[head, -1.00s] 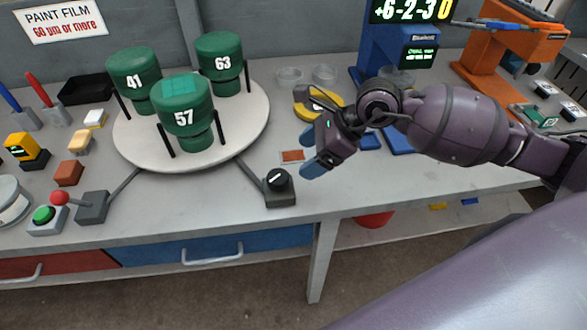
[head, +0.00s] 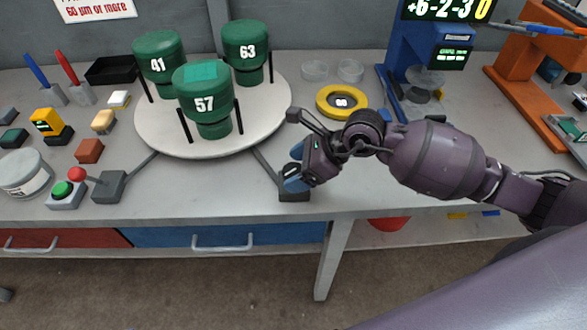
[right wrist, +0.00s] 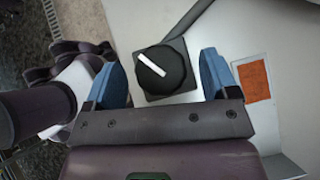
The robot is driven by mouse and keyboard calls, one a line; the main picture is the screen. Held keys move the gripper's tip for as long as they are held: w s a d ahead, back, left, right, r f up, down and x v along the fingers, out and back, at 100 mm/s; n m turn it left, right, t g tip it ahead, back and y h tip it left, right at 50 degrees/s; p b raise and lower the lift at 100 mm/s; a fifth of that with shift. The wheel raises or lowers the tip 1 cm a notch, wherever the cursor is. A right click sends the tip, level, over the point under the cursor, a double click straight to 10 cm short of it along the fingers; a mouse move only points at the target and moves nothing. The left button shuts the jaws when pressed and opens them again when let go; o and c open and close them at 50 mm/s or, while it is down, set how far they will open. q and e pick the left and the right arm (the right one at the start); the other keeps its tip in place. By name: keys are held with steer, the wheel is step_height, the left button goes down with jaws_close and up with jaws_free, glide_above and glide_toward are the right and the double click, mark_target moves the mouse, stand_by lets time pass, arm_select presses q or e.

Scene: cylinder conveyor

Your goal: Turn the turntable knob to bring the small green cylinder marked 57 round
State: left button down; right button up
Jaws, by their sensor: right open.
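The green cylinder marked 57 (head: 203,104) stands at the front of the white round turntable (head: 160,144). The green cylinders marked 41 (head: 157,64) and 63 (head: 246,52) stand behind it on the same turntable. The black turntable knob with a white pointer line shows in the right wrist view (right wrist: 162,70), on its dark base (head: 294,197). My right gripper (head: 294,168) is at the knob in the head view and hides most of it. In the right wrist view my right gripper (right wrist: 168,75) is open, one blue finger on each side of the knob. My left gripper is not in view.
A control box with a red-balled lever (head: 108,186) and a green button (head: 63,190) sit to the left. A yellow ring (head: 341,101) lies behind my right arm. A blue stand (head: 412,50) and an orange stand (head: 530,90) are at the right.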

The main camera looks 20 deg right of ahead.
steer(key=shift+w+a+f, duration=0.2)
steer(key=shift+a+f, duration=0.2)
steer(key=shift+f, duration=0.05)
steer(key=shift+c, duration=0.5)
steer(key=c, duration=0.8)
steer(key=shift+r+p, duration=0.25)
steer(key=shift+p, duration=0.2)
steer(key=shift+m+t+p, duration=0.4)
steer(key=shift+f, duration=0.2)
steer(key=o, duration=0.9)
